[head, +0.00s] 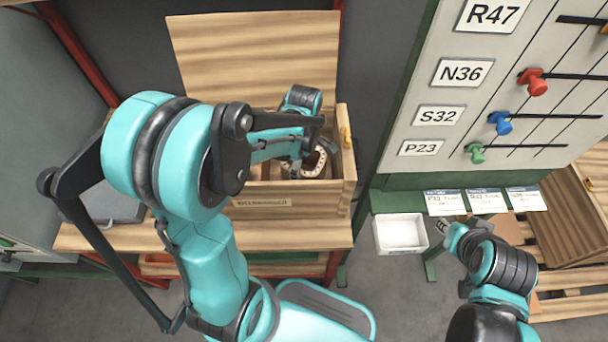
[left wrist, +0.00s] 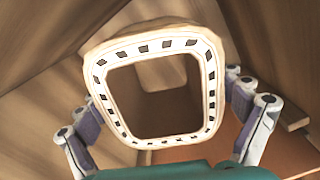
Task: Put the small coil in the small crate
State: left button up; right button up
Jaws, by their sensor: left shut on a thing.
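The coil (head: 319,160) is a rounded rectangular ring with a pale face and dark marks around its rim. It fills the middle of the left wrist view (left wrist: 152,46). My left gripper (head: 305,160) is shut on the coil, with a finger on either side of it in the wrist view. The coil is inside the open wooden crate (head: 310,198) on the bench; I cannot tell whether it touches the floor. My arm hides much of the crate. My right gripper (head: 455,236) is at the lower right, apart from the coil; its fingers are unclear.
The raised wooden lid (head: 255,50) stands behind the crate. A labelled board (head: 440,110) with red, blue and green knobs is to the right. A white tray (head: 400,247) sits below it. Another wooden crate (head: 580,225) is at the far right.

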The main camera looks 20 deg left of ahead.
pick_arm(q)
jog(key=shift+f+b, duration=0.8)
jog(key=shift+f, duration=1.1)
jog(key=shift+f, duration=0.1)
jog(key=o, duration=1.4)
jog(key=shift+c, duration=0.2)
